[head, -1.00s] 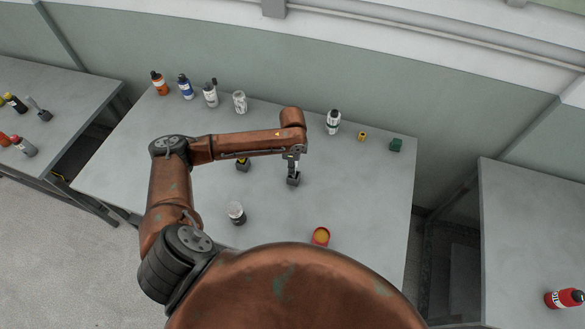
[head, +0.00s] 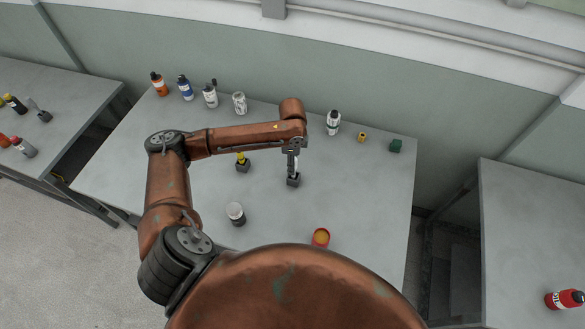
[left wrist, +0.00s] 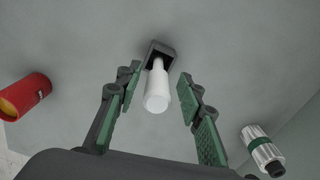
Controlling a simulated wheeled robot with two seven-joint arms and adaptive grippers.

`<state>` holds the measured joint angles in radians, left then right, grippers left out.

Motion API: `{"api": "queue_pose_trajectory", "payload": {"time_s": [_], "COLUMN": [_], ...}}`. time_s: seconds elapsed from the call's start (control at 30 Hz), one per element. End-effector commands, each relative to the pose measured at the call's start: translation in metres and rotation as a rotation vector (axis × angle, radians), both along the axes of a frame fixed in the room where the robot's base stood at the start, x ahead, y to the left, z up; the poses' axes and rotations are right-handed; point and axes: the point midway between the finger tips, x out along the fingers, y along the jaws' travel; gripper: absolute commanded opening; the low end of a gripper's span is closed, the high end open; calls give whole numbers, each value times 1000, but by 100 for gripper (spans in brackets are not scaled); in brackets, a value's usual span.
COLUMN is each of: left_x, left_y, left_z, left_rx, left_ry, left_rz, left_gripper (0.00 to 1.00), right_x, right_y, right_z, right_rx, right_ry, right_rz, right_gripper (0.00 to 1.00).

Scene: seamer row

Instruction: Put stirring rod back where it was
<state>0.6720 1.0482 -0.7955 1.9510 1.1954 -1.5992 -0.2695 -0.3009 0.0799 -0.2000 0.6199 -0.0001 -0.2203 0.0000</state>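A white stirring rod (left wrist: 157,92) stands in a small dark square holder (left wrist: 160,53) on the grey table. In the head view the rod (head: 295,166) shows as a thin white strip above the holder (head: 293,181). My left gripper (left wrist: 160,84) is open, with one green-padded finger on each side of the rod and a visible gap to both. In the head view the left gripper (head: 293,152) is above the holder, around the rod's upper part. My right gripper is not in view.
A dark holder with a yellow item (head: 242,162), a white jar with a dark lid (head: 236,213) and a red cup (head: 320,237) stand nearby. Several bottles (head: 185,87), a green-banded bottle (head: 333,122) and a green block (head: 396,146) line the back.

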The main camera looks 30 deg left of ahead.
Motion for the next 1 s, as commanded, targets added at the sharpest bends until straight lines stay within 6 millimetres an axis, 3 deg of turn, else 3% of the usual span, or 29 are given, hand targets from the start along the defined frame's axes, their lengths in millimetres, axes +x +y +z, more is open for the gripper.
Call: {"api": "queue_pose_trajectory", "payload": {"time_s": [0.2,0.4,1.0], "left_x": [1,1,0], "left_y": [0,0,0], "left_z": [47,74,82], "left_rx": [1,1,1], "left_ry": [-3,-2,1], "left_rz": [-1,0,0], "left_gripper": [35,35,35], "right_x": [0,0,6], "right_y": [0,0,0], "right_z": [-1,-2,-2], "right_rx": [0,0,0], "right_ry": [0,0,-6], "right_rz": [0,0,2], "right_gripper": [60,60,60]}}
